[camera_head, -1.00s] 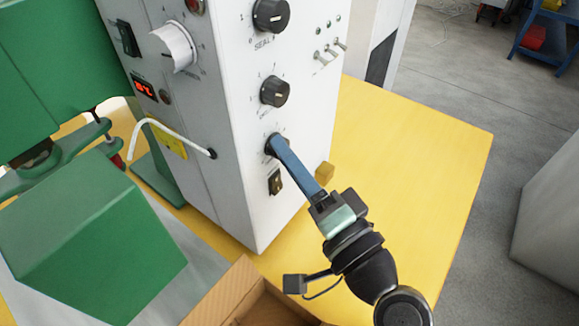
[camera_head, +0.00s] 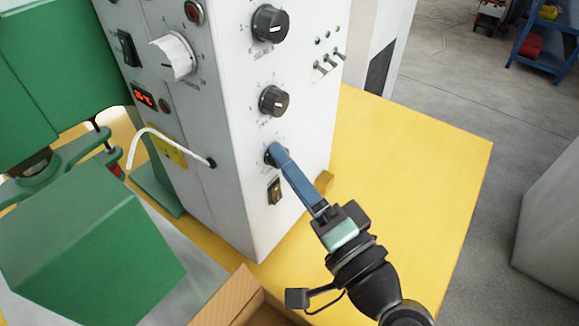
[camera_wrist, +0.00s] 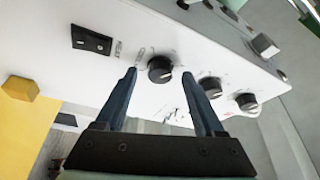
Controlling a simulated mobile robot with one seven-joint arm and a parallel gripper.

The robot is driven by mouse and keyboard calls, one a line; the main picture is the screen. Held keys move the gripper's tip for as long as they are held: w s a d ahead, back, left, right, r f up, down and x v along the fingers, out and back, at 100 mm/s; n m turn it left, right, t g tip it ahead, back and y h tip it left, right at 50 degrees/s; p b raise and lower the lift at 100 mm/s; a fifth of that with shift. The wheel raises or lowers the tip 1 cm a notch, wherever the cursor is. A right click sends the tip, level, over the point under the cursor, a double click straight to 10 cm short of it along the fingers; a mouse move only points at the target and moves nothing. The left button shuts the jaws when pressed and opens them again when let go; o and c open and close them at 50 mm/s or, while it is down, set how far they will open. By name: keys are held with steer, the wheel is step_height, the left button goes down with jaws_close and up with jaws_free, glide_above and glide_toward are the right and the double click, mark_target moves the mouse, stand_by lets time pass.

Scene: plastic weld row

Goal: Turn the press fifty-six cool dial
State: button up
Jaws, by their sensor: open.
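The press's white control cabinet (camera_head: 222,205) has a column of three black dials on its right face. The lowest dial, which I take as the cool dial, is mostly hidden behind my gripper (camera_head: 277,153) in the head view. In the wrist view this dial (camera_wrist: 160,69) shows between the two blue fingertips of my gripper (camera_wrist: 159,74), with a gap on each side. My gripper is open and holds nothing. The label beside the dial is too small to read.
The middle dial (camera_head: 274,101) and the seal dial (camera_head: 270,23) sit above. A rocker switch (camera_head: 274,191) is just below the lowest dial. Toggle switches (camera_head: 328,62) stick out at upper right. A cardboard box (camera_head: 232,300) stands below, and the yellow table (camera_head: 415,150) is clear at right.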

steer(key=b+v, duration=0.1)
steer(key=v, duration=1.1)
steer(key=shift+s+d+b, duration=0.15)
steer(key=shift+s+b, duration=0.1)
steer(key=shift+b, duration=0.1)
steer(key=shift+f, duration=0.1)
